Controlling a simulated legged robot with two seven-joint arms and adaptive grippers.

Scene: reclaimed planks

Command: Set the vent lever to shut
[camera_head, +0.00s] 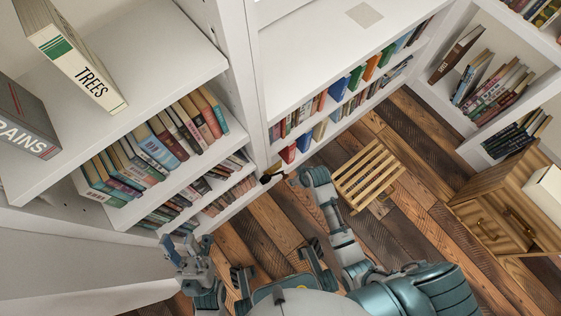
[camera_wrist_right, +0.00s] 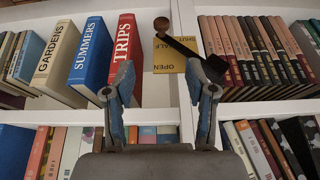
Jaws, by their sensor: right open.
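In the head view the lever (camera_head: 270,178) is small and dark on the white shelf post. My left gripper (camera_head: 183,245) appears open and empty, low by the left shelf.
Books such as the red TRIPS (camera_wrist_right: 124,45) and blue SUMMERS (camera_wrist_right: 92,60) stand left of the lever; more books (camera_wrist_right: 255,55) stand right. A slatted wooden stool (camera_head: 368,175) and a wooden cabinet (camera_head: 505,205) stand on the plank floor. Bare floor lies between them.

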